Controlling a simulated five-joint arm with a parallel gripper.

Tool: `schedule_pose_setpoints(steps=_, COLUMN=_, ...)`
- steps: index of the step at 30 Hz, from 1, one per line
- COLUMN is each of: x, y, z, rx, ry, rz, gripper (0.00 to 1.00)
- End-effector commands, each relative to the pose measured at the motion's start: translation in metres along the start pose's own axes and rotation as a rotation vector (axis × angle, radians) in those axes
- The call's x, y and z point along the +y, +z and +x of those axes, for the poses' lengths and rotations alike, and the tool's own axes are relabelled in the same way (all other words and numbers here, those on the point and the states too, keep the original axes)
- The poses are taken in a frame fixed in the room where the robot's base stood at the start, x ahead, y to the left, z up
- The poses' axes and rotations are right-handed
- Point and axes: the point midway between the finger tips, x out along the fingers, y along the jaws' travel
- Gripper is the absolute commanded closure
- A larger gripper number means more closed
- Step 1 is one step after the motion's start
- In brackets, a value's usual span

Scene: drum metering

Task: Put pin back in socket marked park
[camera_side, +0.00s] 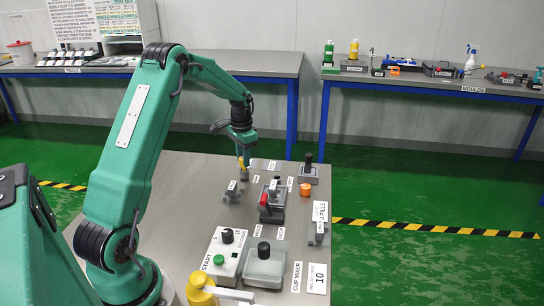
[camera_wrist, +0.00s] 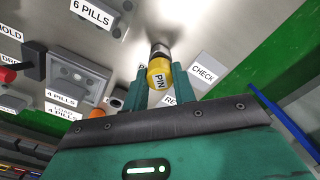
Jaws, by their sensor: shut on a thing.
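My gripper (camera_side: 243,158) is shut on the yellow pin (camera_side: 243,164), above the far left part of the grey work table. In the wrist view the gripper's two green fingers (camera_wrist: 160,88) hold the pin's yellow head (camera_wrist: 160,75), marked PIN. Its metal shank (camera_wrist: 160,50) points away from the gripper. A label starting with P (camera_wrist: 141,69) is partly hidden behind the pin, so I cannot read whether it says park. A CHECK label (camera_wrist: 203,74) lies to the right. I cannot make out a socket opening, or whether the shank touches anything.
On the table (camera_side: 180,205) stand a red-handled device (camera_side: 270,208), an orange piece (camera_side: 305,189), a block with a black post (camera_side: 308,174), a START box (camera_side: 224,255) and a grey box with a black knob (camera_side: 264,266). The table's left part is clear.

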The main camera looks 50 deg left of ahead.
Motion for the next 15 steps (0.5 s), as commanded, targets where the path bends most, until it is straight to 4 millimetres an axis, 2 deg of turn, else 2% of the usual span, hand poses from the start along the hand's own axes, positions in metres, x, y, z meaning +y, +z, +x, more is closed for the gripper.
schedule_pose_setpoints(steps=15, x=0.0001, y=0.0002, z=0.0097, rx=-0.001, ry=0.001, rz=0.000, gripper=1.00)
